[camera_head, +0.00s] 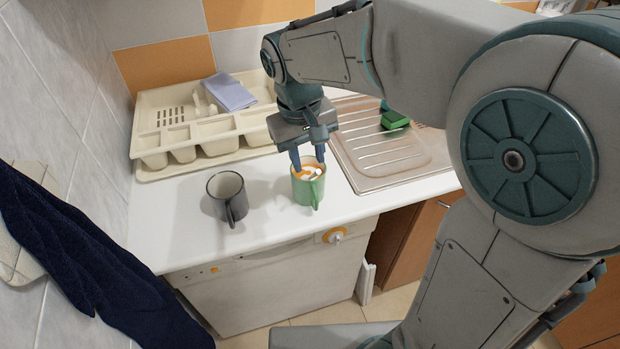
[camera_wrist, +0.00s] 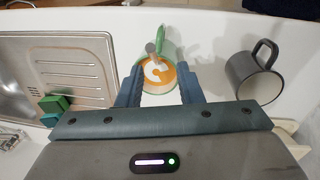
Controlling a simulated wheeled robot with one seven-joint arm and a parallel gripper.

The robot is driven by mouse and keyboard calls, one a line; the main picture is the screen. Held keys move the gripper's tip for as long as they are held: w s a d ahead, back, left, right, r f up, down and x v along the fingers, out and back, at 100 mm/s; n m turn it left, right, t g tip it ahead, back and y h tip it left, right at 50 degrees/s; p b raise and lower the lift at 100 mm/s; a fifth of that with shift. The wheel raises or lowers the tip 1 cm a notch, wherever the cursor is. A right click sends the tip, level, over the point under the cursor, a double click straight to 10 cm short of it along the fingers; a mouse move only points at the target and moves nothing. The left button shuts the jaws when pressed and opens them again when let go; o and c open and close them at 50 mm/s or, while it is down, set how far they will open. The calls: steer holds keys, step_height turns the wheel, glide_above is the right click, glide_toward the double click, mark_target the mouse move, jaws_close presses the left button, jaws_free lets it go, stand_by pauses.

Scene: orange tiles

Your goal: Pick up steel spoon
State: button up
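A green mug (camera_head: 308,192) with orange and white contents stands on the white counter. It also shows in the wrist view (camera_wrist: 171,50). A small grey piece, which looks like part of the steel spoon (camera_wrist: 152,47), shows at the mug's rim in the wrist view. I cannot make out the spoon's full shape, and in the head view I cannot tell it from the contents. My gripper (camera_head: 308,160) points down over the mug. In the wrist view its two fingers (camera_wrist: 160,72) are apart, one on each side of the mug, with nothing seen held between them.
A dark grey mug (camera_head: 227,196) stands left of the green mug. A cream tray (camera_head: 150,175) with compartments and a bluish cloth (camera_head: 229,91) is behind. A metal sink drainboard (camera_head: 385,155) with a green block (camera_head: 394,120) is right. The front counter is clear.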

mark_target(315, 175)
steer(key=shift+w+d+f+p, duration=0.1)
steer(key=shift+d+f, duration=0.15)
steer(key=shift+f, duration=0.75)
steer(key=shift+s+d+f+p, duration=0.1)
steer(key=shift+d+f+p, duration=0.1)
steer(key=shift+f, duration=0.85)
steer(key=shift+w+d+f+p, duration=0.1)
steer(key=shift+d+f, duration=0.15)
steer(key=shift+f, duration=0.75)
jaws_close()
